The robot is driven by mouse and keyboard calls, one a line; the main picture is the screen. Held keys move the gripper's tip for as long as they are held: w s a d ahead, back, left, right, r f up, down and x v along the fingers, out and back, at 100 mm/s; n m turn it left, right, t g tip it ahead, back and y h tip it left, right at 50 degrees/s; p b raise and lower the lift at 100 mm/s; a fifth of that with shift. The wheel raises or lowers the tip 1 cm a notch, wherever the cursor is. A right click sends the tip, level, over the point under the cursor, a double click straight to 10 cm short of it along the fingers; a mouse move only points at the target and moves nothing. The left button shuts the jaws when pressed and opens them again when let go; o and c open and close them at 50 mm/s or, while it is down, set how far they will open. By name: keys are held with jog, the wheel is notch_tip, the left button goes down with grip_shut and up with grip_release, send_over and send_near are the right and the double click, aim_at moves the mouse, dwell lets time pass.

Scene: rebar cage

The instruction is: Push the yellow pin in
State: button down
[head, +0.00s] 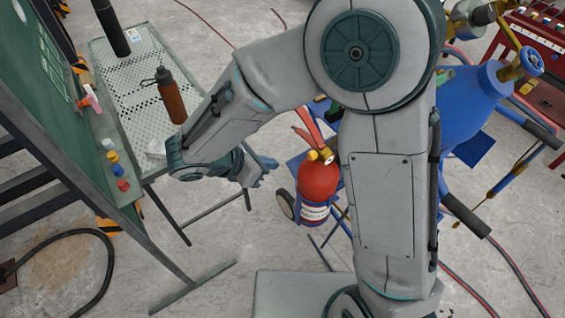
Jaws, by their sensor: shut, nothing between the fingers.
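The yellow pin (113,157) is a small round knob on the edge ledge of the green board (80,140) at the left. My gripper (262,170) is right of the board, well apart from the pins. It is shut and empty, pointing right, away from the board.
A perforated table (140,88) behind the board holds an orange-brown bottle (170,97) and a dark cylinder (112,28). A red extinguisher (317,182) and a blue tank (470,108) stand right of my gripper. A pink-handled item (92,99) is on the ledge. A black hose (105,262) lies at lower left.

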jog(key=shift+v, duration=1.15)
jog(key=shift+d, duration=0.15)
jog(key=s+d+r+m+g+y, duration=0.1)
jog(key=s+d+r+m+y, duration=0.1)
jog(key=d+m, duration=0.5)
jog(key=s+d+r+m+g+y, duration=0.1)
jog(key=s+d+r+m+y, duration=0.1)
jog(key=d+m, duration=0.5)
jog(key=s+d+r+m+g+y, duration=0.1)
jog(key=s+d+r+m+y, duration=0.1)
jog(key=d+m, duration=0.6)
jog(key=r+m+y, duration=0.1)
jog(key=m, duration=0.2)
jog(key=shift+s+m+y, duration=0.2)
jog(key=shift+m+y, duration=0.1)
jog(key=shift+m, duration=0.1)
